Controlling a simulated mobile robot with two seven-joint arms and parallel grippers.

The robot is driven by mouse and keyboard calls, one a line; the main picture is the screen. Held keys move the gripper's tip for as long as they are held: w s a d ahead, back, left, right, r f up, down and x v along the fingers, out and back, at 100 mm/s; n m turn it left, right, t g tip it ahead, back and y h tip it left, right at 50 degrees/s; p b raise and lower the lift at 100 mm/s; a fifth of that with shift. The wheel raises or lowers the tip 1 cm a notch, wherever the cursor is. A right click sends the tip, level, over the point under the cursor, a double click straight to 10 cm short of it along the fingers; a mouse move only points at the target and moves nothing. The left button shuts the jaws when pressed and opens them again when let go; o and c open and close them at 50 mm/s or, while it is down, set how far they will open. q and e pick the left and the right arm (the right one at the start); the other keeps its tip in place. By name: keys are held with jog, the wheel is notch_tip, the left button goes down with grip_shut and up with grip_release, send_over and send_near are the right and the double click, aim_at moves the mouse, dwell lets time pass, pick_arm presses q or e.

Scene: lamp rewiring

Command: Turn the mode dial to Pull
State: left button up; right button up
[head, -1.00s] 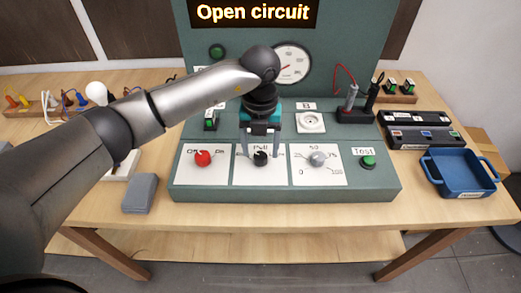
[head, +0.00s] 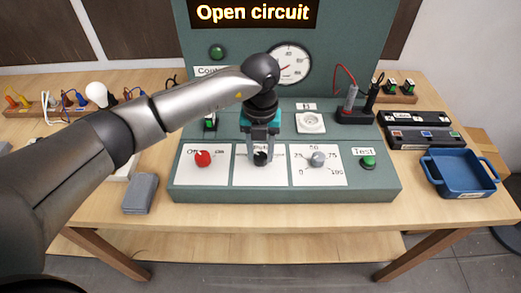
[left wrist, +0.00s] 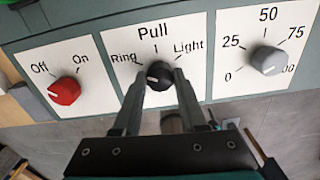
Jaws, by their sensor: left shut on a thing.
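The black mode dial (left wrist: 159,74) sits on a white plate marked Ring, Pull and Light in the left wrist view. A white mark shows on the dial's left side; I cannot tell exactly which label it points at. In the head view the dial (head: 260,158) is partly hidden by my fingers. My left gripper (head: 261,154) reaches down from above and is shut on the dial, one finger on each side. Its fingers also show in the left wrist view (left wrist: 160,80). My right gripper is not in view.
A red Off/On knob (head: 203,158) is left of the dial and a grey numbered knob (head: 317,159) right of it. A green Test button (head: 368,162) is farther right. The display (head: 253,13) reads "Open circuit". A blue tray (head: 459,173) stands right of the panel.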

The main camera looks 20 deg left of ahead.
pick_arm(q)
grip_shut()
jog(key=shift+m, duration=0.4)
jog(key=m+b, duration=0.2)
jog(key=m, duration=0.2)
jog(key=shift+m+b, duration=0.4)
jog(key=m+b, duration=0.2)
jog(key=m, duration=0.2)
jog(key=shift+m+b, duration=0.6)
jog(key=shift+m, duration=0.5)
jog(key=shift+d+r, duration=0.1)
jog(key=o, duration=1)
grip_release()
